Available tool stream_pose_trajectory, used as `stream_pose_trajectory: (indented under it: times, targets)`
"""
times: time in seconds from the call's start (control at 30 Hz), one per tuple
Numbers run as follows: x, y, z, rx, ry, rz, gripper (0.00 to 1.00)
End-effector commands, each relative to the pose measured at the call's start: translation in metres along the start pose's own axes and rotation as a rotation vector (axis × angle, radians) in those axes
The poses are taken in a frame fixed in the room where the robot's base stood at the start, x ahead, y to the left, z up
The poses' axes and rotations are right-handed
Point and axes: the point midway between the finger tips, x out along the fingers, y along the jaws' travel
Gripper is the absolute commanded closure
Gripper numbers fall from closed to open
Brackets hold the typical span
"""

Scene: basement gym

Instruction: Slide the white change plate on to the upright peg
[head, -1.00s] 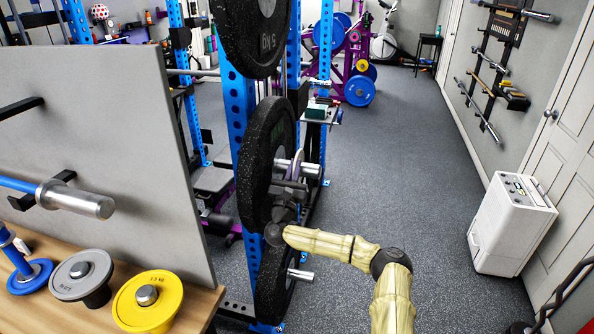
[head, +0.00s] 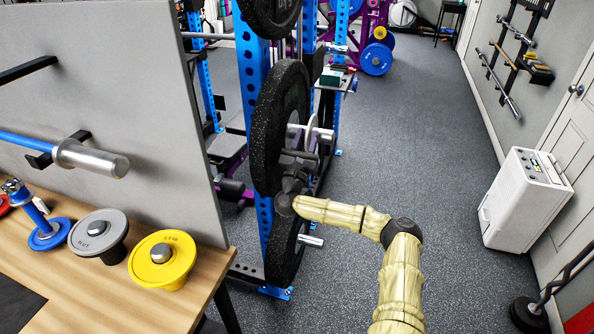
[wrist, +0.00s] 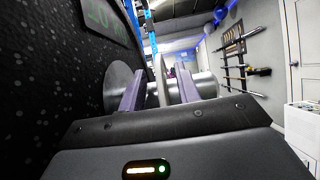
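The white change plate (head: 312,133) stands on edge beside the outer face of a big black plate on the rack. In the wrist view its thin edge (wrist: 162,82) shows between my fingers. A silver peg (wrist: 206,86) sticks out sideways from the rack and seems to pass through the white plate; its end shows past the right finger. My gripper (head: 308,150) is at the plate, one finger on each side. In the wrist view the fingers (wrist: 160,88) stand apart with gaps beside the plate edge. The plate's hole is hidden.
The black plate (head: 280,125) fills the left of the wrist view; another (head: 285,250) hangs below with its own peg end (head: 310,241). A table (head: 110,300) with blue, grey and yellow plates (head: 162,255) stands left. The floor to the right is clear up to a white appliance (head: 525,200).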

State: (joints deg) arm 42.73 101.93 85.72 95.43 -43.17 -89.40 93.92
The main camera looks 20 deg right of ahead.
Motion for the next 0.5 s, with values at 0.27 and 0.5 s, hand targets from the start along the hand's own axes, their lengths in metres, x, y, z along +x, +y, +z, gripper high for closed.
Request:
stream_pose_trajectory:
  times: [0.27,0.5]
  targets:
    - [-0.055,0.0,-0.004,0.002,0.001,0.002,0.67]
    - [-0.104,0.0,-0.003,0.003,0.002,0.002,0.67]
